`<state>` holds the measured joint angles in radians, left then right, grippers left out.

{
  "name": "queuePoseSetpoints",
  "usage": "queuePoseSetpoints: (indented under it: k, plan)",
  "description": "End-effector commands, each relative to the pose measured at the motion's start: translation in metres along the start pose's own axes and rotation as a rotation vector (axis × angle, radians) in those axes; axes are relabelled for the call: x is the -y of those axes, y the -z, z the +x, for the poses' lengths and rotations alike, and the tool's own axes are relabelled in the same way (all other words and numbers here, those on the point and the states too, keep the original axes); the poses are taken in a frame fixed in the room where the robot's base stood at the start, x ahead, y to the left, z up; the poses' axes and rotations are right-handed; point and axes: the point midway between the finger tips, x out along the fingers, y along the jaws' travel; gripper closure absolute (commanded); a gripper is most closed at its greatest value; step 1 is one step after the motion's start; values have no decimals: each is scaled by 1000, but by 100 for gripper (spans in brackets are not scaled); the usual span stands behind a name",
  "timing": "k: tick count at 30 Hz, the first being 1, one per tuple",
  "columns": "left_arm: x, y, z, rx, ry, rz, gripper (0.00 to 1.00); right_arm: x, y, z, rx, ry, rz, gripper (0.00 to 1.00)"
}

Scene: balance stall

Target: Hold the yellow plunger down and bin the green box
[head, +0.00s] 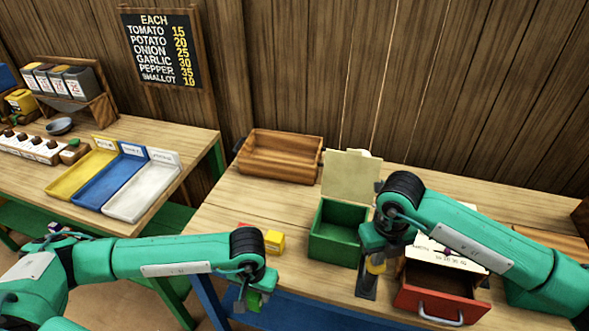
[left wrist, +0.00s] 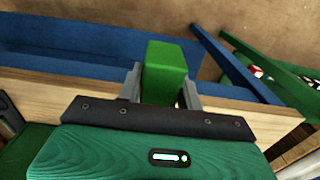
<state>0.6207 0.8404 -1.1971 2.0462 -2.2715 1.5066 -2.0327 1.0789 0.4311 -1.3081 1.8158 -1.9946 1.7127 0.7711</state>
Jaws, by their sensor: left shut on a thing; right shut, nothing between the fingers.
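My left gripper (head: 252,300) is shut on the green box (left wrist: 165,72). It holds the box at the table's front edge, and the box fills the space between both fingers in the left wrist view. My right gripper (head: 372,250) is shut and empty, directly above the yellow plunger (head: 376,267). The plunger stands on a dark base (head: 366,287), partly hidden by the gripper; I cannot tell how far it is pressed. Left of it stands a green bin (head: 332,247) with its cream lid (head: 352,176) raised.
A yellow block (head: 275,242) lies left of the green bin. A brown wooden tray (head: 280,170) stands behind. A red drawer (head: 440,296) is open at the right, under my right arm. Yellow, blue and white trays (head: 142,190) lie on the left table.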

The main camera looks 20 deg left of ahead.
Motion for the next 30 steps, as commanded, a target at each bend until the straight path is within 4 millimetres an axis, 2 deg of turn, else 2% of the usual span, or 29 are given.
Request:
queuePoseSetpoints:
  k: [4,8,12,18,24,30]
  plan:
    - [-4,9,-6,-6,-2,5,88,0,0,1,-2,0,0,100]
    - [-16,35,-26,-17,-6,20,88,0,0,1,-2,0,0,100]
    - [-39,77,-64,-28,-15,48,88,0,0,1,-2,-1,0,100]
    - [-76,123,-124,-26,-26,61,88,0,0,1,-1,0,0,100]
    - [-114,154,-182,-15,-24,35,88,0,0,0,-1,0,0,100]
    - [-144,171,-234,-6,-12,13,88,0,0,1,-1,0,0,100]
